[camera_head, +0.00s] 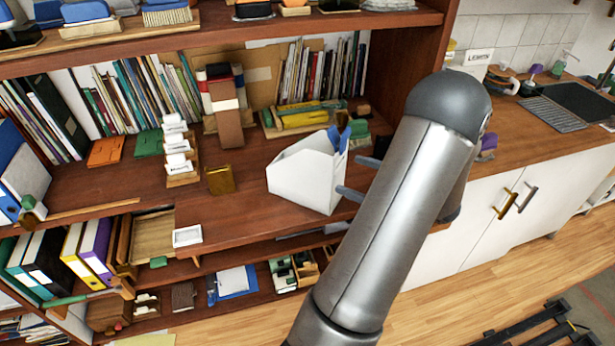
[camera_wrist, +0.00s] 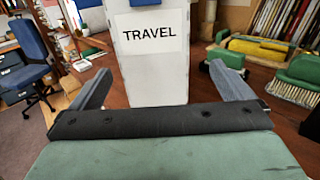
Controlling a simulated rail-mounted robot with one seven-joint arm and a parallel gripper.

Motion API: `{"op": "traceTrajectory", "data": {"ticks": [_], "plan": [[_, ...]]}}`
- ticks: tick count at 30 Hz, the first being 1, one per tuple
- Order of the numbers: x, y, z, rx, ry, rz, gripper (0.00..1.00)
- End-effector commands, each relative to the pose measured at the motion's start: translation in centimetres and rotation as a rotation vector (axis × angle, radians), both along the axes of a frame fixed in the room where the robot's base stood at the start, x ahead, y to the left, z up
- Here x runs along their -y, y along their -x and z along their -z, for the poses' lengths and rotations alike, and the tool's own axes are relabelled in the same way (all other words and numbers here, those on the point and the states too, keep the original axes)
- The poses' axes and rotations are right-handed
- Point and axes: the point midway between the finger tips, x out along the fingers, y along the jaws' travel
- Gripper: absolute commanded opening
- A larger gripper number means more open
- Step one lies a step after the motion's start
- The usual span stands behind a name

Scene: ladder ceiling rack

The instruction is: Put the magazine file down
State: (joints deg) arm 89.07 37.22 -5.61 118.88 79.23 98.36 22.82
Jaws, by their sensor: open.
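The white magazine file (camera_head: 303,178) stands upright on the wooden shelf board (camera_head: 235,215), close to its front edge. Blue items (camera_head: 334,137) show at its top. In the wrist view the file's white end panel (camera_wrist: 155,75) faces me with the label TRAVEL. My gripper (camera_head: 350,175) is open at the right end of the file. In the wrist view its two fingers lie to either side of the panel, with gaps visible.
A small gold box (camera_head: 220,180) and a white-and-brown stack (camera_head: 178,150) stand left of the file. An upper shelf (camera_head: 230,25) hangs above. Bare board lies left of the file.

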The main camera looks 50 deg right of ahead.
Motion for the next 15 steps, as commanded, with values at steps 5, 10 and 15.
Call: {"op": "traceTrajectory", "data": {"ticks": [5, 10, 15], "plan": [[-0.6, -3.0, -0.2, 0.001, -0.003, -0.002, 1.0], [-0.7, -4.0, 0.0, 0.0, -0.001, 0.0, 1.0], [-1.2, -5.2, -0.3, 0.001, -0.002, -0.002, 1.0]]}}
